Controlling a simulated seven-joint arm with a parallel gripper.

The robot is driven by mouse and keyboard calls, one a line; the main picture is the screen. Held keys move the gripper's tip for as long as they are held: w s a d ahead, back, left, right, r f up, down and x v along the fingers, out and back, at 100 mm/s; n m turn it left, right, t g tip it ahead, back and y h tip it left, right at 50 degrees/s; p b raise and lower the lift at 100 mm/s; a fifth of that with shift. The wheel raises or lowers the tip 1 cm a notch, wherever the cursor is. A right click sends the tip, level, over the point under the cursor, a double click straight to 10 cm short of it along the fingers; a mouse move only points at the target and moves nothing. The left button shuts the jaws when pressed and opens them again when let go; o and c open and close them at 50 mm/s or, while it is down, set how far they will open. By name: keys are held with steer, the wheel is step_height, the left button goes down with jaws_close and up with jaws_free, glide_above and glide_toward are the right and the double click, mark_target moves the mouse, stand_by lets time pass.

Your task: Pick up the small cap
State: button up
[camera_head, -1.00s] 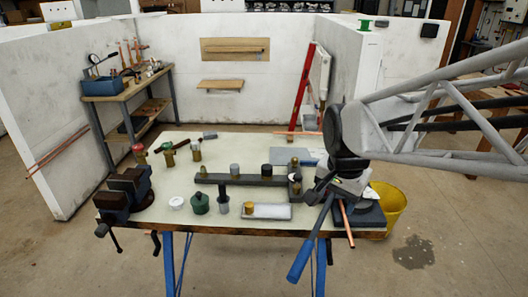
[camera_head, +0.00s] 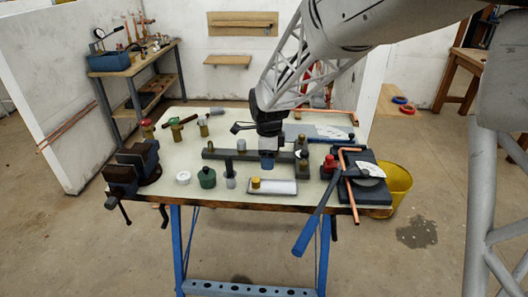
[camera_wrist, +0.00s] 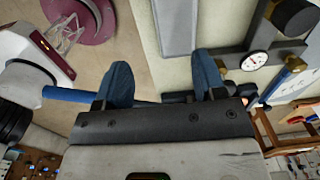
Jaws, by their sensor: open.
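Several small capped or cylindrical parts stand on the bench; I cannot tell for sure which is the small cap. A brass cap (camera_head: 255,182) sits on the left end of a pale tray (camera_head: 280,187) near the front edge. A low white round cap (camera_head: 183,177) lies further left, beside a green round part (camera_head: 207,178). My gripper (camera_head: 267,162) points down over the right part of the dark bar (camera_head: 225,155) and hides what is there. In the wrist view its two blue fingers (camera_wrist: 160,85) stand wide apart, with no held object between them.
A vise (camera_head: 133,170) stands at the bench's left end. A pipe bender with a blue handle (camera_head: 305,235) and a copper pipe (camera_head: 350,190) stands at the right, near a yellow bucket (camera_head: 397,185). A red part (camera_head: 329,164) stands beside the bender. The wrist view shows a dial gauge (camera_wrist: 257,58).

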steer(key=m, duration=0.2)
glide_above(256, 179)
steer(key=f, duration=0.4)
steer(key=shift+s, duration=0.2)
steer(key=shift+f, duration=1.25)
steer(key=shift+w+f, duration=0.1)
steer(key=shift+f, duration=2.5)
steer(key=c, duration=1)
